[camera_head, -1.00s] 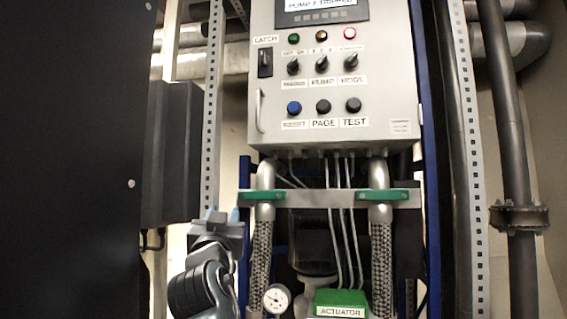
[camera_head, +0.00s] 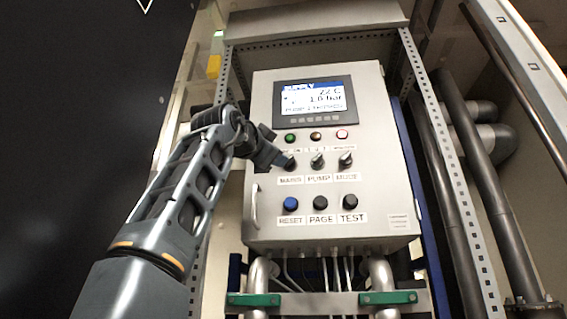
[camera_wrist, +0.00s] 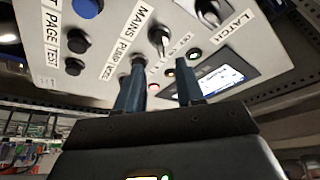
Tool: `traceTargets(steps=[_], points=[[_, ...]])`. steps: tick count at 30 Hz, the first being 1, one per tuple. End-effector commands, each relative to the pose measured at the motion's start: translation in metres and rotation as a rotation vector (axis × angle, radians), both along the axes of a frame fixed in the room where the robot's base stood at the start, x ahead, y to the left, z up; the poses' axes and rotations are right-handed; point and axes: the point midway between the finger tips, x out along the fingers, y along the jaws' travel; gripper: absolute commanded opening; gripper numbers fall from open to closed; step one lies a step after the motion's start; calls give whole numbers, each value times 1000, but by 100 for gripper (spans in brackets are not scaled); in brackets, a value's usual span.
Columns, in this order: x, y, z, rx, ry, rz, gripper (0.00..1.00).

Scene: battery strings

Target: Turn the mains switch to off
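The mains switch (camera_wrist: 160,38) is a black rotary knob on the grey control panel, above the MAINS label (camera_head: 290,180). In the wrist view it lies just beyond the gap between my fingertips. My gripper (camera_wrist: 160,68) is open, its two dark blue fingers apart and pointing at the panel. In the head view my gripper (camera_head: 281,157) reaches in from the left, right at the mains switch, and covers part of it. I cannot tell whether the fingers touch the knob, nor which position its pointer marks.
The pump knob (camera_head: 317,160) and mode knob (camera_head: 345,159) sit close to the right. Below are the blue reset button (camera_head: 291,202) and black page and test buttons. Lamps and a lit display (camera_head: 314,100) are above. The latch switch (camera_wrist: 208,10) is close by in the wrist view.

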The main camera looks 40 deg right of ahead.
Motion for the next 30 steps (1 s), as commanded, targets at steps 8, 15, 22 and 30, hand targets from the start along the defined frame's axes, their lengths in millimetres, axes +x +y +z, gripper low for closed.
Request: traceTargets(steps=[8,15,22,30], points=[[12,-34,11,2,-1,-2,37],[23,-61,19,-1,-1,-3,37],[26,-68,21,-1,0,-1,37],[26,-67,21,-1,-1,-1,28]])
